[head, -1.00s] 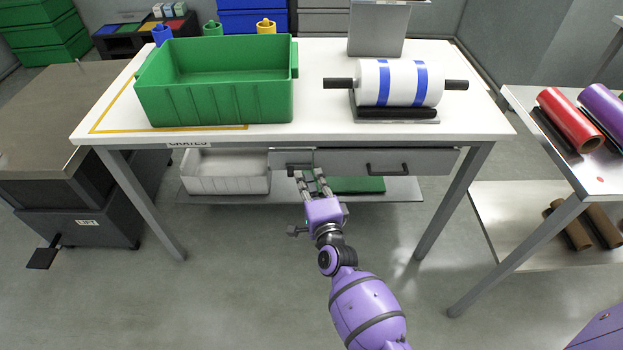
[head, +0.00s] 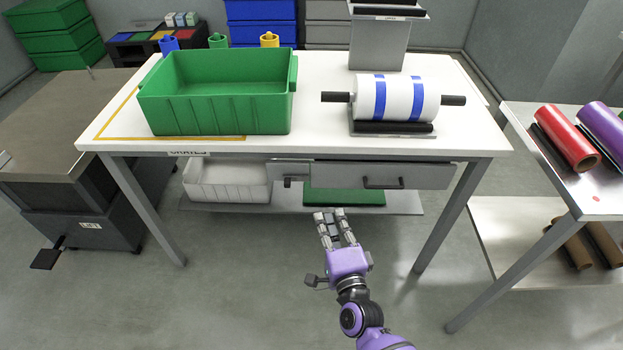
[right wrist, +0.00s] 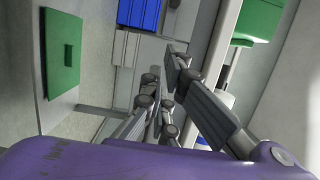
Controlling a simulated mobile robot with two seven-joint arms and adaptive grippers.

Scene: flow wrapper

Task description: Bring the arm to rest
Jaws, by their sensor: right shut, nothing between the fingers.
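My right gripper (head: 329,217) is shut and empty. In the head view it is in the open space in front of the table, apart from the drawers, with its purple arm coming up from the bottom edge. The right wrist view shows its grey fingers from behind, with nothing held. My left gripper is not in view.
The white table (head: 310,95) carries a green crate (head: 215,115) and a white roll with blue bands (head: 397,97). Drawers (head: 381,177) hang beneath it, above a low shelf (head: 230,207). A side table with rolls (head: 568,141) stands right. Floor around the gripper is clear.

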